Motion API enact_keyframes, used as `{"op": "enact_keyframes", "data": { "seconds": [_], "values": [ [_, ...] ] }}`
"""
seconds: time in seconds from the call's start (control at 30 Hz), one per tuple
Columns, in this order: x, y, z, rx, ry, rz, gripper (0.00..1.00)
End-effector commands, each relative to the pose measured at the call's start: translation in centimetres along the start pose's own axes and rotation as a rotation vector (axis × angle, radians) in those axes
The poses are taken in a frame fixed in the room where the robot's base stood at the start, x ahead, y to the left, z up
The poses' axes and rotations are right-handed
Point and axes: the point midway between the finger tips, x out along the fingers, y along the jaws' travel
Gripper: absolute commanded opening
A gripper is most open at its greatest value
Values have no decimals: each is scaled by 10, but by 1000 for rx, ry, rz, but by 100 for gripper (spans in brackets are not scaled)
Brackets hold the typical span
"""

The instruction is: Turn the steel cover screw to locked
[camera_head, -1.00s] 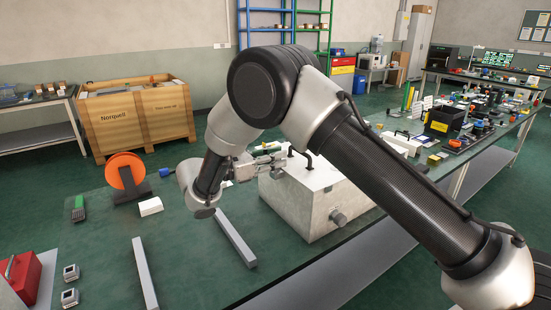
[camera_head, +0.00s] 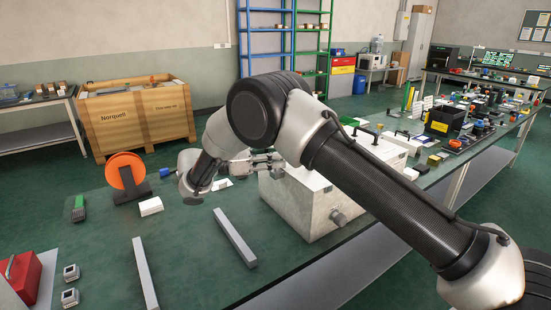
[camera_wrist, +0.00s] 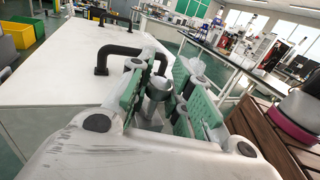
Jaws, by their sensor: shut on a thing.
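The steel cover screw (camera_wrist: 158,90) is a grey cylindrical head at the edge of the white-topped box (camera_wrist: 60,75) in the wrist view. My gripper (camera_wrist: 160,78) has a green-padded finger on each side of the screw and is shut on it. In the head view my gripper (camera_head: 264,162) reaches the far left top part of the same box (camera_head: 305,212). The screw itself is hidden there by my gripper and arm. Its locked or unlocked marking cannot be read.
Black handles (camera_wrist: 118,52) stand on the box top beside my gripper. A red toolbox (camera_head: 20,277) is at front left.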

Motion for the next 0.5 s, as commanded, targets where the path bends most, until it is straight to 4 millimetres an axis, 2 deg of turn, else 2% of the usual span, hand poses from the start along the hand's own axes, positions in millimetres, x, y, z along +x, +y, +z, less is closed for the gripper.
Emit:
{"op": "enact_keyframes", "data": {
  "seconds": [0.03, 0.07, 0.17, 0.5],
  "values": [
    [0, 0, 1, 2, -2, 0, 0],
    [0, 0, 1, 2, -2, 0, 24],
    [0, 0, 1, 2, -1, 0, 42],
    [0, 0, 0, 1, -1, 1, 43]
  ]
}}
